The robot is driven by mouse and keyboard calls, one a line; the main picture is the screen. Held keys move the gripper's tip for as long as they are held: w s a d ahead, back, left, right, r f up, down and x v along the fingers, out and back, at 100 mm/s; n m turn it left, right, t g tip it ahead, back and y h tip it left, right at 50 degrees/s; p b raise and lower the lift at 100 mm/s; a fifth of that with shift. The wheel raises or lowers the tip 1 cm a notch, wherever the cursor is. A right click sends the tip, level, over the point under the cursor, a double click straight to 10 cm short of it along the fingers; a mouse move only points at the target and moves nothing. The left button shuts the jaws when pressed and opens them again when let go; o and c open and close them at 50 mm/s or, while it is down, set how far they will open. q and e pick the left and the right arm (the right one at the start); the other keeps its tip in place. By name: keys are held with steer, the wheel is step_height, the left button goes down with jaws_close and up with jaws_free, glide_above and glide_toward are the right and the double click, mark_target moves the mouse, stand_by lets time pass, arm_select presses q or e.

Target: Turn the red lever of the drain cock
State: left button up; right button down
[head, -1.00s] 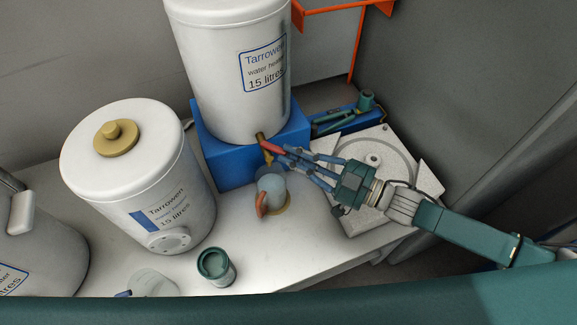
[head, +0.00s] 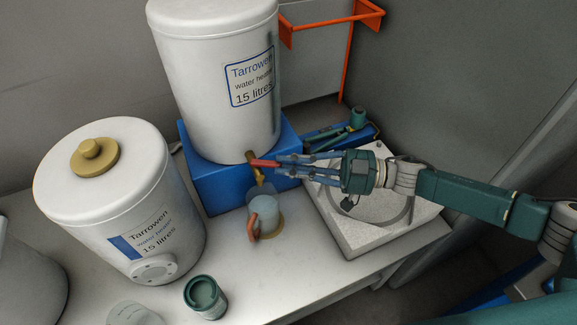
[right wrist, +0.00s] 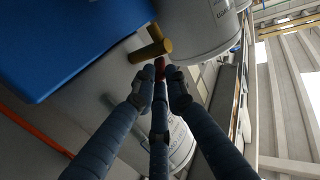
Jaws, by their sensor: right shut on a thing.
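The brass drain cock (head: 252,158) sticks out low on the front of the white water heater tank (head: 215,75), which stands on a blue block (head: 215,190). Its red lever (head: 262,163) points right, nearly level in the head view. My right gripper (head: 282,167) comes in from the right and is shut on the lever's outer end. In the right wrist view the red lever (right wrist: 160,68) shows between the fingertips (right wrist: 162,82), with the brass cock (right wrist: 150,51) just beyond. My left gripper is not in view.
A light blue mug (head: 265,214) with an orange handle stands below the cock. A second white tank (head: 105,190) stands at left, and a green cup (head: 204,297) at the front. A grey slab (head: 350,235) lies under my right gripper. An orange frame (head: 346,60) stands behind.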

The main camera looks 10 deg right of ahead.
steer(key=shift+w+r, duration=0.15)
steer(key=shift+r, duration=0.05)
steer(key=c, duration=1.7)
jaws_free()
steer(key=shift+f, duration=0.1)
steer(key=v, duration=1.2)
